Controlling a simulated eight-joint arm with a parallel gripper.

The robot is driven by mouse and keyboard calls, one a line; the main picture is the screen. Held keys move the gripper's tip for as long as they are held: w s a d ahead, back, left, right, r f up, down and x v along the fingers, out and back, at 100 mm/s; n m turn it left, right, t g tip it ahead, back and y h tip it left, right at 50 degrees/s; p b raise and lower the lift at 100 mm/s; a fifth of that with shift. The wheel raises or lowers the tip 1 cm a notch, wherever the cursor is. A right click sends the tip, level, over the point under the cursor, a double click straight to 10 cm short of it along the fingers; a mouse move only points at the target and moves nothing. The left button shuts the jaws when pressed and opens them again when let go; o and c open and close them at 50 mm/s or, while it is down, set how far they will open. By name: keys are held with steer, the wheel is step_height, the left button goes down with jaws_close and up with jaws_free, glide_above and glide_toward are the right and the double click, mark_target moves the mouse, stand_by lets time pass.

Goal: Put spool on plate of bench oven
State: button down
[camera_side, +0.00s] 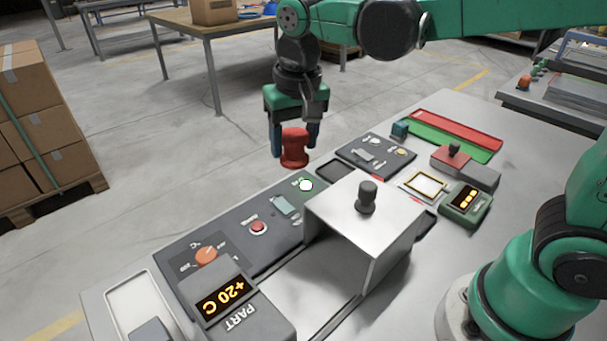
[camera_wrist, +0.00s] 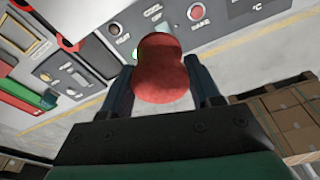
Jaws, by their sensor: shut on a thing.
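The red spool (camera_side: 294,149) is upright between the two fingers of my gripper (camera_side: 295,138), which is shut on it. They are in the air above the far edge of the bench. In the wrist view the spool (camera_wrist: 161,68) is gripped between both dark fingers (camera_wrist: 162,88). The bench oven has a grey control panel with an orange dial (camera_side: 206,254) and a display (camera_side: 222,297) reading +20 C. A light grey hood (camera_side: 385,232) with a black knob (camera_side: 366,197) stands over the bench, right of my gripper and nearer the camera. I cannot make out the oven's plate.
A red button (camera_side: 258,227) and a lit white button (camera_side: 306,185) are on the panel beside the hood. Behind are a black switch panel (camera_side: 377,152), red tray (camera_side: 456,128), red block with knob (camera_side: 452,158) and green display box (camera_side: 465,205). Cardboard boxes (camera_side: 40,125) stand left.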

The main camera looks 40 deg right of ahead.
steer(key=s+a+f+n, duration=0.3)
steer(key=s+a+f, duration=0.3)
steer(key=s+a, duration=0.4)
steer(key=shift+y, duration=0.3)
steer(key=shift+s+d+f, duration=0.1)
steer(key=shift+d+f, duration=0.15)
steer(key=shift+f, duration=0.85)
steer(key=shift+s+d+f, duration=0.15)
steer(key=shift+d+f, duration=0.1)
steer(key=shift+f, duration=0.9)
steer(key=shift+s+d+f, duration=0.1)
steer(key=shift+d+f, duration=0.15)
steer(key=shift+f, duration=0.85)
steer(key=shift+f, duration=0.55)
steer(key=shift+c, duration=0.5)
jaws_free()
